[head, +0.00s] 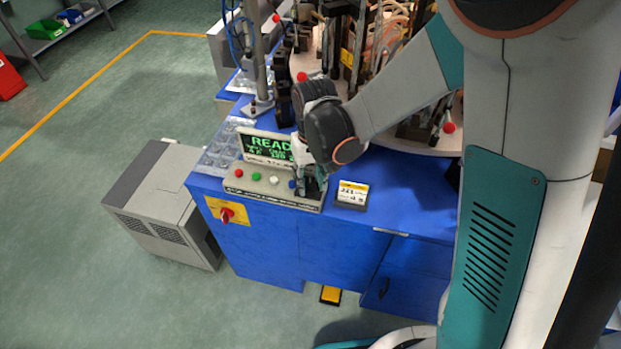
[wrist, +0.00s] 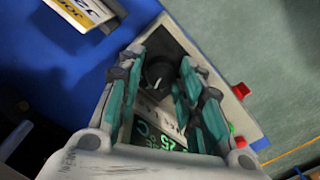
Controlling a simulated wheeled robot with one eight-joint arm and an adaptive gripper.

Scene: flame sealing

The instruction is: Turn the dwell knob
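The dwell knob, round and black with a pale pointer line (wrist: 159,72), shows in the wrist view on the light control panel. My gripper (wrist: 163,58) points down at it, its two teal-lined fingers apart, one on each side of the knob. I see no clear contact between the pads and the knob.
Red, green, white and blue buttons line the panel left of my gripper. A display (head: 266,146) reading READY stands behind them. A small label stand (head: 351,193) is close on the right. A red rotary switch (head: 227,214) is on the blue cabinet front (head: 262,245).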

